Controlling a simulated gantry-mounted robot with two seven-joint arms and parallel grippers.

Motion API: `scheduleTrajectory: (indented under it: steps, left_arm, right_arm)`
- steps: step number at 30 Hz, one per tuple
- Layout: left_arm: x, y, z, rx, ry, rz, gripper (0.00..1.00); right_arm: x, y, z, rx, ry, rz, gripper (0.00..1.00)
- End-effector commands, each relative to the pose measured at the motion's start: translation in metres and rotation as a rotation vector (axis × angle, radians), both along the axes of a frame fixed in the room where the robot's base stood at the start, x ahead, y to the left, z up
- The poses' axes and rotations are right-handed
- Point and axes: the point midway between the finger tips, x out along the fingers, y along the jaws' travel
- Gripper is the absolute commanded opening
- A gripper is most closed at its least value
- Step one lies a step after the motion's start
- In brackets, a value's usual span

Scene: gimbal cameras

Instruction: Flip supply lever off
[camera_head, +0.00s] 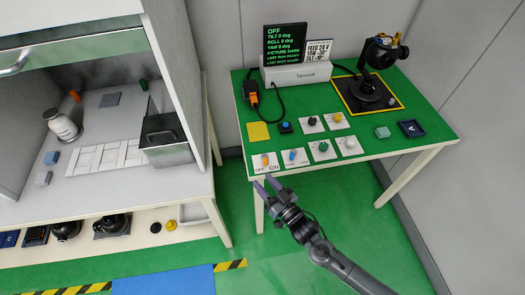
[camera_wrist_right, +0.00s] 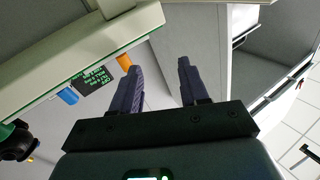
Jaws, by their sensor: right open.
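The supply lever (camera_head: 265,160) is a small orange handle on a white plate marked OFF and ON, at the front left corner of the green-topped table. Which side it leans to is too small to tell. In the right wrist view the orange handle (camera_wrist_right: 124,61) shows left of the fingers, past the table edge. My right gripper (camera_head: 266,181) is open and empty, just in front of the table's front edge near that plate; its two dark fingers (camera_wrist_right: 160,68) are apart. My left gripper is not in view.
A blue lever (camera_head: 292,155) stands right of the supply lever, with several knob plates beyond. A display (camera_head: 284,44) reading OFF and a gimbal camera (camera_head: 380,52) stand at the back. A grey cabinet (camera_head: 175,60) stands at left.

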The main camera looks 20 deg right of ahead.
Motion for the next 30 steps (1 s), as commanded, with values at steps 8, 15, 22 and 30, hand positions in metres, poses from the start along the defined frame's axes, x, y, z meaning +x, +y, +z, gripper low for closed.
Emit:
scheduleTrajectory:
  steps: [8,15,22,30]
  left_arm:
    - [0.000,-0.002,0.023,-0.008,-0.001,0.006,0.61]
    - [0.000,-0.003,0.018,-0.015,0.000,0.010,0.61]
    - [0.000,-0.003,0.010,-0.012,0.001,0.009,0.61]
    - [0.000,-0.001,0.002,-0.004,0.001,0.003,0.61]
  right_arm:
    - [0.000,-0.058,0.009,-0.160,0.008,0.020,0.44]
    - [0.021,-0.052,0.010,-0.164,0.005,0.018,0.44]
    - [0.057,-0.039,0.009,-0.164,0.006,0.018,0.44]
    - [0.089,-0.026,0.009,-0.164,0.007,0.017,0.44]
